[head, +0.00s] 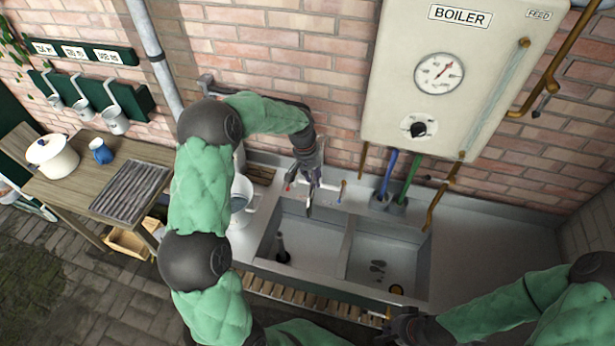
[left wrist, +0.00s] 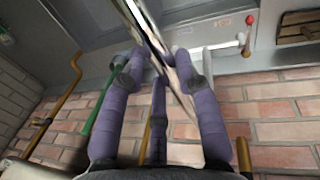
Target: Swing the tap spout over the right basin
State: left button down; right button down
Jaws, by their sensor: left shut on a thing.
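The metal tap spout (left wrist: 172,55) runs diagonally between the purple fingers of my left gripper (left wrist: 160,72) in the left wrist view. In the head view, my left gripper (head: 312,186) is shut on the spout behind the sink, above the back of the left basin (head: 300,246). Most of the spout is hidden by the gripper there. The right basin (head: 380,262) lies right of the divider, with a drain and dark oval marks on its floor. A red-tipped tap lever (left wrist: 249,30) is beside the spout. My right gripper (head: 405,325) is low in front of the sink; its jaws are unclear.
A cream boiler (head: 455,75) hangs above the sink, with blue and green pipes (head: 410,175) and copper pipes below it. A white bucket (head: 241,195) stands left of the sink. The counter (head: 480,240) on the right is clear. A wooden table (head: 80,190) stands far left.

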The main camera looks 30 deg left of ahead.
pick_arm(q)
jog(key=w+d+n+t+y+b, duration=0.1)
jog(key=w+d+n+b, duration=0.4)
jog(key=w+d+n, duration=0.3)
jog(key=shift+w+d, duration=0.55)
jog(key=shift+d, duration=0.65)
jog(key=c, duration=0.9)
grip_release()
jog(key=shift+r, duration=0.1)
notch_tip(320, 180, up, 12)
jog(key=s+a, duration=0.1)
jog(key=s, duration=0.1)
jog(key=shift+f, duration=0.25)
jog(key=shift+a, duration=0.1)
